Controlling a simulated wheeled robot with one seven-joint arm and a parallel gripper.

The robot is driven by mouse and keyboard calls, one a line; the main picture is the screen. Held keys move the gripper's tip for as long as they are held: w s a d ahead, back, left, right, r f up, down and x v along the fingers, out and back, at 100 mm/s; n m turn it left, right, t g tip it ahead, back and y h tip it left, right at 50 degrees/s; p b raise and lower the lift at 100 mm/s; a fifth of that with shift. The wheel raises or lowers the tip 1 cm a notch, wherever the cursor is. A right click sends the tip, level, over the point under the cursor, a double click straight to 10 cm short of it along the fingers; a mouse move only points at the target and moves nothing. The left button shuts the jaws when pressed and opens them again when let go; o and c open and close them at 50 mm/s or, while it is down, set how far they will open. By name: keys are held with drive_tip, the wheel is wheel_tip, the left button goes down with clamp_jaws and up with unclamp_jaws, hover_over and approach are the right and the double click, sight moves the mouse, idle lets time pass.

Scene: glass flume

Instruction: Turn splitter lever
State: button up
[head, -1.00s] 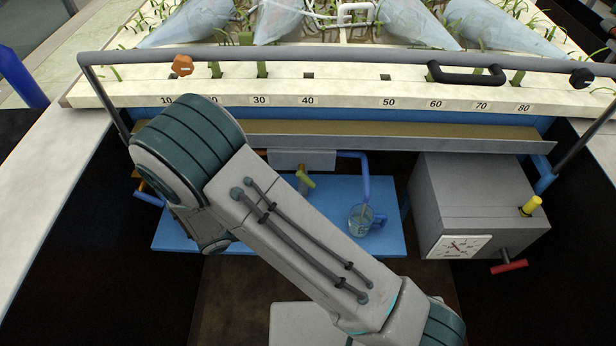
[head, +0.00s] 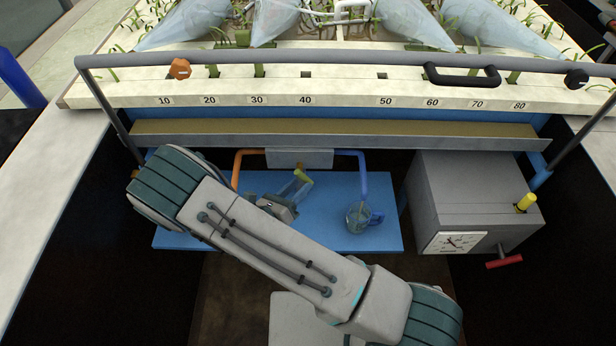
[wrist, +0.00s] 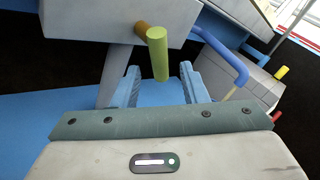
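The splitter lever is a yellow-green rod (head: 303,176) on a brown stub below the grey splitter box (head: 299,158). In the wrist view the lever (wrist: 159,56) hangs down toward the gap between my fingers. My gripper (head: 289,194) is just below and left of the lever in the head view. In the wrist view my gripper (wrist: 160,88) is open, with one light-blue finger on each side of the lever's lower end. I cannot tell whether either finger touches it. An orange pipe (head: 237,168) leaves the box on the left and a blue pipe (head: 364,172) on the right.
A glass jug (head: 357,219) stands on the blue shelf (head: 335,200) below the blue pipe. A grey cabinet (head: 465,195) with a dial, a yellow knob and a red handle is at the right. A grey rail (head: 340,56) crosses above the trough.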

sight(306, 180)
drive_tip(key=shift+x, duration=2)
clamp_jaws()
drive_tip(key=shift+d, duration=0.1)
drive_tip(key=m+g+y, duration=0.1)
drive_tip(key=a+m+y, duration=0.1)
drive_tip(key=m, duration=0.1)
drive_tip(key=shift+a+f+g, duration=0.2)
drive_tip(key=shift+f+g, duration=0.1)
drive_tip(key=shift+g, duration=0.1)
drive_tip(key=shift+a+m+y+b, duration=0.3)
drive_tip(key=shift+m+y+b, duration=0.4)
drive_tip(key=shift+y+b, duration=0.1)
